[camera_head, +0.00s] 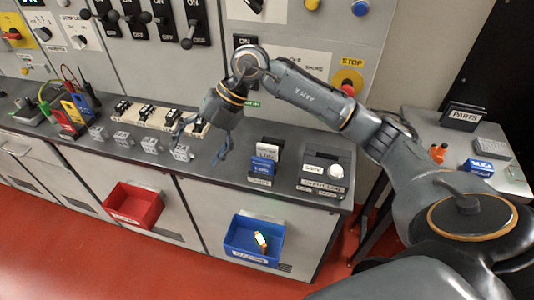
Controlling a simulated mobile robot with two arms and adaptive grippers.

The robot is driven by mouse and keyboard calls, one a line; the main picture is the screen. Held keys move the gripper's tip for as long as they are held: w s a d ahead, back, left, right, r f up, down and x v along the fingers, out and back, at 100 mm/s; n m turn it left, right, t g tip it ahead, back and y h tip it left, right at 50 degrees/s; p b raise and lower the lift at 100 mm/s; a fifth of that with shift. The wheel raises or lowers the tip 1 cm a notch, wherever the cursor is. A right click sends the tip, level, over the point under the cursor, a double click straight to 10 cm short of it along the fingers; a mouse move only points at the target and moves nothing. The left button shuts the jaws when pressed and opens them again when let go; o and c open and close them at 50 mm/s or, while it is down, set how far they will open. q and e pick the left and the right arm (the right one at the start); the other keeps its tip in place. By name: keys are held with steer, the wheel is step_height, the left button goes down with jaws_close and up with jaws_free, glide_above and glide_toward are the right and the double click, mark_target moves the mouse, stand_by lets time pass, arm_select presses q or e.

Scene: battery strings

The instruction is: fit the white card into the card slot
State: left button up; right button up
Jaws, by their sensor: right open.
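A white card (268,149) stands upright in a small holder, behind a blue card (262,166), on the grey counter. To its right is a dark grey box (325,171) with a white label and a knob; it looks like the card slot unit, but the slot itself is too small to make out. My right gripper (203,140) hangs over the counter left of the cards, open and empty, with its fingers pointing down and apart from the cards. My left gripper is out of view.
A red bin (133,206) and a blue bin (254,239) hang on the cabinet front. A switch panel rises behind. A side table stands at right.

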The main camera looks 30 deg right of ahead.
steer(key=w+d+m+h, duration=0.15)
steer(key=d+h, duration=0.35)
steer(key=d, duration=0.7)
steer(key=m+h, duration=0.3)
glide_above(267, 146)
steer(key=shift+g, duration=0.4)
steer(key=f, duration=0.5)
steer(key=shift+s+a, duration=0.1)
steer(key=shift+s, duration=0.15)
steer(key=shift+w+f+p, duration=0.15)
steer(key=shift+f+p, duration=0.45)
steer(key=shift+f, duration=0.9)
steer(key=shift+w+f+p, duration=0.15)
steer(key=shift+f+p, duration=0.45)
steer(key=shift+f, duration=0.9)
steer(key=c, duration=1.3)
